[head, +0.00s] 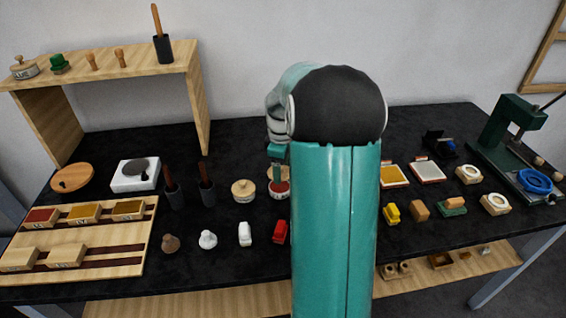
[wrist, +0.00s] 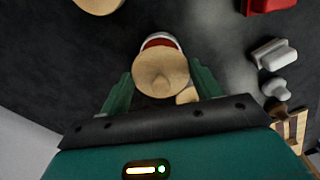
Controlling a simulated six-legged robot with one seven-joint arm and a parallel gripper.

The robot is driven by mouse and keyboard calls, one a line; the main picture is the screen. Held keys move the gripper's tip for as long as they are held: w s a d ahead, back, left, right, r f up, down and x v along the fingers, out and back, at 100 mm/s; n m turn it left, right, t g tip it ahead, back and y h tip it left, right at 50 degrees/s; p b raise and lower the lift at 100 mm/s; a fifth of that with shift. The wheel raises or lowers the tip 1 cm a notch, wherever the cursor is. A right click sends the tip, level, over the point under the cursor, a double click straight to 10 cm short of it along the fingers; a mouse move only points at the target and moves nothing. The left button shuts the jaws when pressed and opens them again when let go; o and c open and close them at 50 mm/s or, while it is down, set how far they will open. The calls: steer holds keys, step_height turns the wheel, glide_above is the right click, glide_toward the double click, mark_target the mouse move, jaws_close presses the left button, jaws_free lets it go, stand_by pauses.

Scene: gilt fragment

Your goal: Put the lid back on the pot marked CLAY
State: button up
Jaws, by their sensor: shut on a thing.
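A pale wooden lid (wrist: 162,72) is held between the two green fingers of my gripper (wrist: 160,88) in the wrist view. Past the lid is an open pot (wrist: 160,38) with a white rim and red contents, partly hidden by the lid. In the head view my gripper (head: 279,158) is above this pot (head: 279,192), with a wooden edge of the lid (head: 275,173) showing at its far side. The lid looks above the pot and tilted; I cannot tell whether they touch. No CLAY marking is readable on the pot.
A lidded wooden-topped pot (head: 243,190) stands just left of the open pot. Dark-handled tools (head: 206,188) stand further left. My arm hides the table's middle right.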

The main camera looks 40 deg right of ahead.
mark_target(281, 187)
steer(key=shift+f, duration=2.3)
steer(key=shift+f, duration=0.15)
stand_by(0.4)
steer(key=o, duration=1.3)
steer(key=shift+r, duration=3.5)
steer(key=shift+c, duration=0.3)
jaws_close()
